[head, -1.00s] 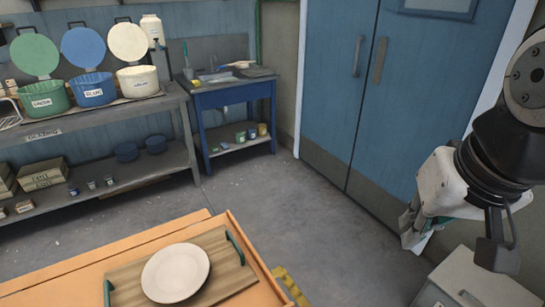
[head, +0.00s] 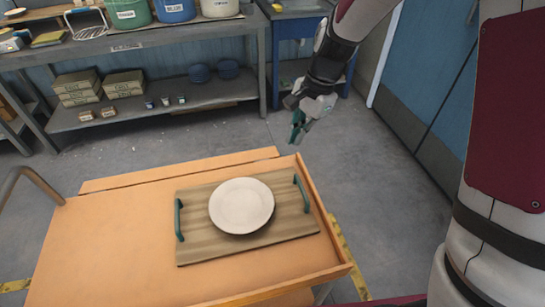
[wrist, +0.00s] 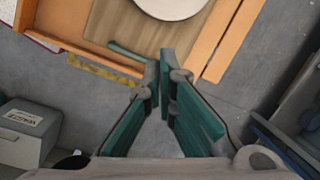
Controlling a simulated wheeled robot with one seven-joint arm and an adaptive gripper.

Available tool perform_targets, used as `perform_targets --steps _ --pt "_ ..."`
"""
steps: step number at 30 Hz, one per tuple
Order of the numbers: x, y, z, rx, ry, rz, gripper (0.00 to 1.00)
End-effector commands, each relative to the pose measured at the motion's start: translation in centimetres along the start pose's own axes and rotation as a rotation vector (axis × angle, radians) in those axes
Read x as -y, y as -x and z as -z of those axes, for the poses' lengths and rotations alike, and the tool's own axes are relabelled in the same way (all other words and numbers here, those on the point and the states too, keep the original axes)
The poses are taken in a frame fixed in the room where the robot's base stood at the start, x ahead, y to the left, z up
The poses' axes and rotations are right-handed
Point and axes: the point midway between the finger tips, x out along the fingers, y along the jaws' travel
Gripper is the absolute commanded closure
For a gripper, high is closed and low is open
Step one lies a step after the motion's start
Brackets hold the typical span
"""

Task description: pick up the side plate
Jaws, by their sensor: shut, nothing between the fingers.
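The side plate (head: 241,205) is round and off-white. It lies flat on a wooden tray (head: 192,250) with two green handles, on an orange cart. My gripper (head: 297,138) is beyond the cart's back right corner, above the floor and up to the right of the plate. In the wrist view my gripper (wrist: 165,60) shows its green fingers close together with nothing between them. The plate (wrist: 170,5) is cut by the top edge of that view, apart from the fingers.
The orange cart (head: 110,240) has a raised rim on the right and back. A metal shelf (head: 140,120) with boxes, bowls and pots stands behind, with a blue table (head: 289,50) beside it. A grey box (wrist: 28,130) is at lower left in the wrist view. Bare floor lies between.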

Motion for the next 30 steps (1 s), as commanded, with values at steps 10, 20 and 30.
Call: perform_targets --steps 10,20,30 --pt "2.1 -9.8 1.5 0.077 -0.248 -0.063 1.0" --pt "2.2 -13.0 1.5 0.088 -0.298 -0.075 1.0" --pt "1.8 -18.7 1.0 0.088 -0.298 -0.074 1.0"
